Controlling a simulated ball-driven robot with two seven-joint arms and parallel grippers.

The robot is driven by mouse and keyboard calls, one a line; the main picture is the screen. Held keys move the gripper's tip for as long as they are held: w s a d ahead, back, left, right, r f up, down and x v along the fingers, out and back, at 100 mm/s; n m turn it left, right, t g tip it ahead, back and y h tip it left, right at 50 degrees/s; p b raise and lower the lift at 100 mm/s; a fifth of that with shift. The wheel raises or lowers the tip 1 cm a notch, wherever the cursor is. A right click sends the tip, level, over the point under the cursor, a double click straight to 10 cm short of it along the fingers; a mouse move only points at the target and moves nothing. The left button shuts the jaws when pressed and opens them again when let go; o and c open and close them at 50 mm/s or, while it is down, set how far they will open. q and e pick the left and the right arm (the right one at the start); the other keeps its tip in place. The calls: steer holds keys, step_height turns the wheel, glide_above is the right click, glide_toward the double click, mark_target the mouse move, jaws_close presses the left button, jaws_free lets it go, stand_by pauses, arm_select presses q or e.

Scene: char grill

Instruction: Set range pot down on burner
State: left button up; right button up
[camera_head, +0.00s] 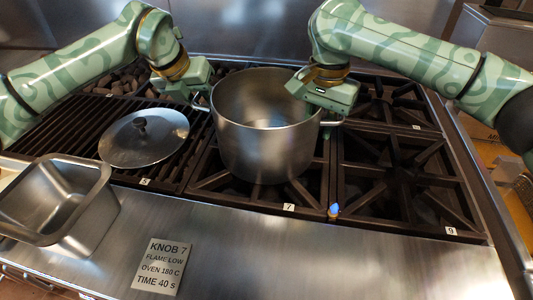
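The range pot (265,151) is a large, deep steel pot, upright and empty, over the front grate of the burner (218,180) labelled 7. Whether its base touches the grate or hangs just above it I cannot tell. My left gripper (203,103) is at the pot's left loop handle and appears shut on it. My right gripper (327,118) is at the right handle, which shows below the gripper, and appears shut on it. The fingertips of both are mostly hidden.
A round steel lid (120,150) lies on the grill grate left of the pot. A deep steel pan (92,218) stands at front left. A sign (161,267) lies on the front ledge. Burner 9 (405,180) at right is bare. A small blue flame (334,209) shows near label 7.

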arm_select(q)
steer(key=shift+s+d+r, duration=0.15)
steer(key=shift+d+r, duration=0.05)
arm_select(e)
steer(key=shift+s+a+r, duration=0.1)
steer(key=shift+a, duration=0.05)
steer(key=shift+a, duration=0.1)
steer(key=shift+r, duration=0.2)
step_height(320, 180, up, 12)
steer(key=shift+f, duration=0.15)
arm_select(q)
steer(key=v, duration=1.2)
steer(key=shift+a+f, duration=0.1)
steer(key=shift+a, duration=0.05)
arm_select(e)
steer(key=shift+f, duration=0.1)
